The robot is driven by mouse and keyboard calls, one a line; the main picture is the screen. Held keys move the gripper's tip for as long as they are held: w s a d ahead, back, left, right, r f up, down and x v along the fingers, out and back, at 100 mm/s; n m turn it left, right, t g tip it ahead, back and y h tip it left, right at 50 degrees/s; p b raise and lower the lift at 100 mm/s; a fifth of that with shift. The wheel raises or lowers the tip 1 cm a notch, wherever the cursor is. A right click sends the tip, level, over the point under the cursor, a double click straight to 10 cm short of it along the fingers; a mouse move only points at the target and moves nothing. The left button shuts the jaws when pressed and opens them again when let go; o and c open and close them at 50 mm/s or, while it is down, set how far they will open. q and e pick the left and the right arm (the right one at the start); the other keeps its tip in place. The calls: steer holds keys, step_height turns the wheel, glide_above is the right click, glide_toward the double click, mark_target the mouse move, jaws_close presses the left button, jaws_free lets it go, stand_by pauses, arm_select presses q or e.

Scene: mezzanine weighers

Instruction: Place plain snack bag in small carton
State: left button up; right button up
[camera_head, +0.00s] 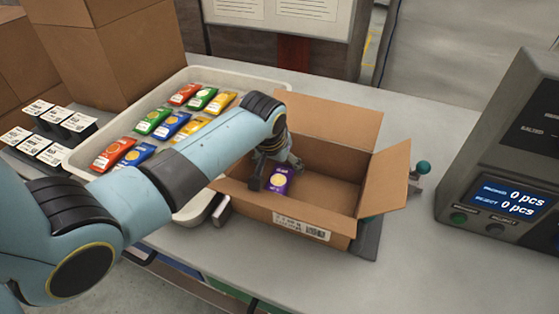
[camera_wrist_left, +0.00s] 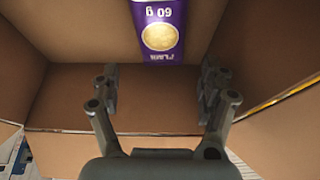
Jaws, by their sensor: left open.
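The plain snack bag (camera_head: 281,181) is purple with a pale round picture. It is inside the open small carton (camera_head: 330,190), near its left front part. In the left wrist view the bag (camera_wrist_left: 175,52) shows upside-down "PLAIN" and "60 g" lettering, and its far end is cut off by the frame. My left gripper (camera_head: 275,173) reaches down into the carton beside the bag. In the wrist view its fingers (camera_wrist_left: 160,78) are spread with nothing between them, and the bag lies beyond the tips. My right gripper is not in view.
A white tray (camera_head: 170,208) holds several coloured snack bags at left. Cardboard boxes (camera_head: 110,45) and black-and-white labelled packs (camera_head: 52,150) stand farther left. A counting display unit (camera_head: 505,165) stands at right. The carton's flaps stick outward; table (camera_head: 420,125) behind it is clear.

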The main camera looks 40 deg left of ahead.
mark_target(273, 190)
arm_select(q)
steer(key=shift+r, duration=0.3)
steer(key=v, duration=1.2)
steer(key=shift+r, duration=0.3)
